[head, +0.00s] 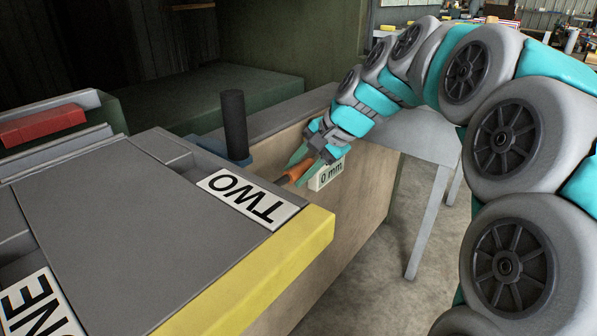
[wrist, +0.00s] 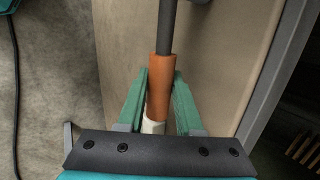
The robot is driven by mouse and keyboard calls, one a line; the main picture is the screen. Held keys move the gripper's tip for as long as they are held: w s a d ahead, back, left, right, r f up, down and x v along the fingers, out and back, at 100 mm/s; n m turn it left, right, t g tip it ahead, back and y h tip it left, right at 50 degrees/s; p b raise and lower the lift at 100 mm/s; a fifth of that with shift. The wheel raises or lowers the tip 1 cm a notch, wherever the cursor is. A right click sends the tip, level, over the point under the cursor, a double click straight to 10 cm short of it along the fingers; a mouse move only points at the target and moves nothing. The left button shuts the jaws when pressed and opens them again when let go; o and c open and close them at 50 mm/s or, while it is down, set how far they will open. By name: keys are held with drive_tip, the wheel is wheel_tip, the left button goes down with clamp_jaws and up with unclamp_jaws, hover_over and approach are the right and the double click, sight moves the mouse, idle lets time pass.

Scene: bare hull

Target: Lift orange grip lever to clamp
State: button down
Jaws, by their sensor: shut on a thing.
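The orange grip lever (head: 296,171) sticks out beside the workbench, just past the TWO label. In the wrist view its orange sleeve (wrist: 162,80) sits on a dark grey rod, with a pale end nearer the camera. My gripper (head: 306,162) is shut on the orange grip; its green fingers (wrist: 160,98) lie on either side of it. The rod's far end is hidden behind the bench edge in the head view.
A white "0 mm" block (head: 327,174) is right beside my gripper. A dark upright cylinder (head: 235,124) stands behind the TWO label (head: 248,197). The yellow bench edge (head: 255,275) is in front. A grey table (head: 425,140) stands behind my arm.

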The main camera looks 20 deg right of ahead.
drive_tip(key=c, duration=0.8)
unclamp_jaws()
drive_tip(key=shift+c, duration=0.2)
drive_tip(key=v, duration=0.7)
drive_tip(key=shift+s+r, duration=0.2)
drive_tip(key=shift+r, duration=0.1)
drive_tip(key=shift+d, duration=0.15)
